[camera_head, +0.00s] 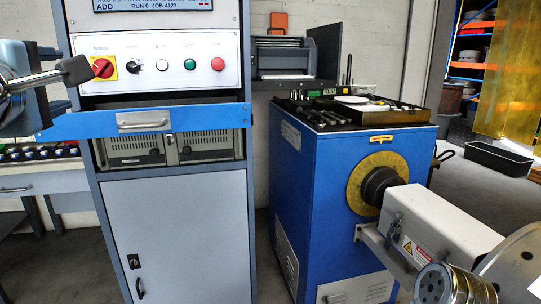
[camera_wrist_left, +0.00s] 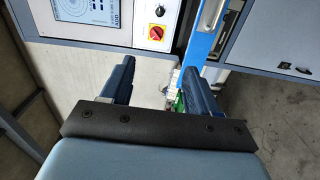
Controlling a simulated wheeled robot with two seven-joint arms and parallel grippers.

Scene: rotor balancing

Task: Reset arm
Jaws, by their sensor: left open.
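My left gripper (camera_head: 76,71) comes in from the left edge in the head view, in front of the grey control cabinet (camera_head: 175,220). Its dark fingertip overlaps the panel close to the red and yellow main switch (camera_head: 103,68). In the left wrist view the two dark fingers of my left gripper (camera_wrist_left: 158,72) stand apart with nothing between them. The main switch (camera_wrist_left: 156,33) shows beyond the fingers there. Whether a finger touches the panel cannot be told. My right gripper is not in view.
A blue shelf edge (camera_head: 190,119) juts from the cabinet below the buttons. A blue balancing machine (camera_head: 325,190) with a yellow dial (camera_head: 362,178) stands at right. A black bin (camera_head: 498,160) lies on open floor.

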